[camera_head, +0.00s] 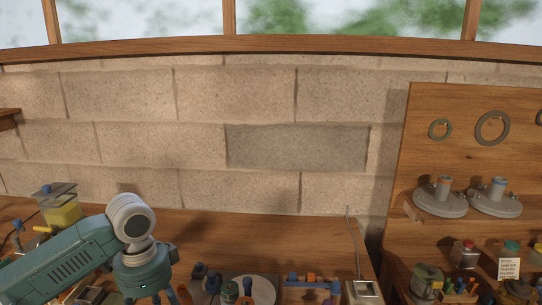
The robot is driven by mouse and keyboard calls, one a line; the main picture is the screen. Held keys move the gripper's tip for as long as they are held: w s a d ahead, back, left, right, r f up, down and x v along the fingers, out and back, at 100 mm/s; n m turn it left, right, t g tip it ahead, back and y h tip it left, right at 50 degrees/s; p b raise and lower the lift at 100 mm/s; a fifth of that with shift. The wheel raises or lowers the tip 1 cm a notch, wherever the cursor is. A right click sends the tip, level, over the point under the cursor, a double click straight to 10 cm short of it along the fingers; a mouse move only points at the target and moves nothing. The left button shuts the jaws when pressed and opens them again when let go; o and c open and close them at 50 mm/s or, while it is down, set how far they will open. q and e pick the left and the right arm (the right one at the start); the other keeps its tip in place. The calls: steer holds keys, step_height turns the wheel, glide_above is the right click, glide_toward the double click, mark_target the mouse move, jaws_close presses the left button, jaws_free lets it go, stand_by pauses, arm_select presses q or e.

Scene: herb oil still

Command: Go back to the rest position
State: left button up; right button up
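My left arm reaches in from the lower left, teal with a white joint. Its gripper (152,292) points down over the wooden bench (215,229). The fingertips are cut off by the bottom edge of the picture, so I cannot see whether it is open or shut, or whether it holds anything. My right arm and gripper are not in view.
Small parts and a round pale plate (262,288) lie on the bench right of the gripper. A yellow container (64,214) stands at the left. A wooden pegboard (460,112) with rings and grey flanged lids (440,203) stands at the right. The bench's back strip is clear.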

arm_select(q)
steer(key=s+d+f+n+t+h, duration=0.2)
steer(key=s+d+f+n+h, duration=0.1)
steer(key=s+d+f, duration=1.1)
steer(key=s+a+f+n+t+y, duration=0.25)
steer(key=s+a+f+n, duration=0.25)
steer(key=s+a+n, duration=0.5)
steer(key=s+f+m+g+b, duration=0.1)
steer(key=s+f+m+g, duration=0.15)
steer(key=f, duration=2.55)
steer(key=s+a+f+b, duration=0.1)
steer(key=s+a+f, duration=0.2)
steer(key=s+f, duration=1.3)
steer(key=shift+s+a+f+g+y, duration=0.15)
steer(key=shift+s+f+g+y, duration=0.25)
steer(key=shift+s, duration=0.35)
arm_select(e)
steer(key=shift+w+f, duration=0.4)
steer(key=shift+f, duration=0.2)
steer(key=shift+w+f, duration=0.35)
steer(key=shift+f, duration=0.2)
